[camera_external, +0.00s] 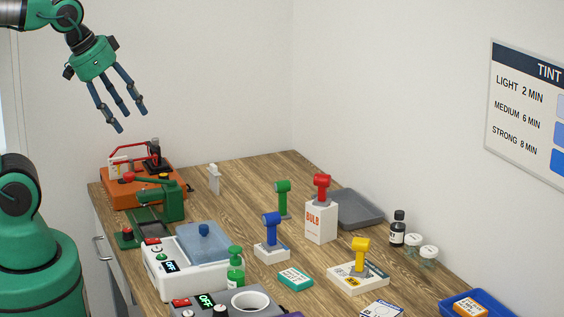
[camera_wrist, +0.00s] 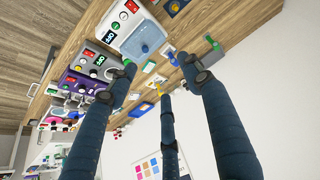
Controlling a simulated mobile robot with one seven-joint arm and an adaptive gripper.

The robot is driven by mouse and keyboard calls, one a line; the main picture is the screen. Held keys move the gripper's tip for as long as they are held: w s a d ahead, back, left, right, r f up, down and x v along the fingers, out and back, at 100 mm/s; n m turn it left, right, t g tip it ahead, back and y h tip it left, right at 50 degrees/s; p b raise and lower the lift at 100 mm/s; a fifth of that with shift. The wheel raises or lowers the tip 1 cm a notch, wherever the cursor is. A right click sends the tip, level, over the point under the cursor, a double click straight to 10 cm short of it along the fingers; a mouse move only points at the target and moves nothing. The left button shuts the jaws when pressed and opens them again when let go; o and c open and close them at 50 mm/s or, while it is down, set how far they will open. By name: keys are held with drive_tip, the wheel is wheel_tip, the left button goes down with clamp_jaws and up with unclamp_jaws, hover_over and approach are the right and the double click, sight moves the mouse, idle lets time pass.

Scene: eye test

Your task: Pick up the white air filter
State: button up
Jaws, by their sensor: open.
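A small upright white piece (camera_external: 213,180) with a narrow head stands alone at the back of the wooden table in the external view. It looks like the best match for the white air filter, but it is too small to be sure. I cannot pick it out in the wrist view. My gripper (camera_external: 130,118) has three dark blue fingers spread apart with nothing between them. It hangs high in the air, above and to the left of the white piece, well apart from it. The fingers also fill the middle of the wrist view (camera_wrist: 160,75).
An orange machine (camera_external: 130,190) and a green press (camera_external: 172,202) stand left of the white piece. A white tank unit (camera_external: 160,273) is in front. Green (camera_external: 282,186), blue (camera_external: 271,220), red (camera_external: 322,180) and yellow (camera_external: 360,245) T-shaped pieces stand to the right.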

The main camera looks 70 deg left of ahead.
drive_tip(key=shift+c, duration=0.9)
drive_tip(key=w+a+f+m+g+y+p, duration=0.15)
drive_tip(key=w+a+m, duration=0.25)
drive_tip(key=w+a, duration=0.55)
drive_tip(key=w+a+f+m+g+y+b, duration=0.1)
drive_tip(key=w+a+f+m+g+y, duration=0.15)
drive_tip(key=w+a+m, duration=0.7)
drive_tip(key=w+a+f+m+g, duration=0.1)
drive_tip(key=w+a+f+m, duration=0.1)
drive_tip(key=w+a+f, duration=0.5)
drive_tip(key=w+a+f+m+g+p, duration=0.1)
drive_tip(key=w+a+f, duration=0.7)
drive_tip(key=f, duration=0.4)
drive_tip(key=shift+a+m+y, duration=0.3)
drive_tip(key=shift+a+m, duration=0.05)
drive_tip(key=shift+a, duration=0.2)
drive_tip(key=shift+f, duration=0.2)
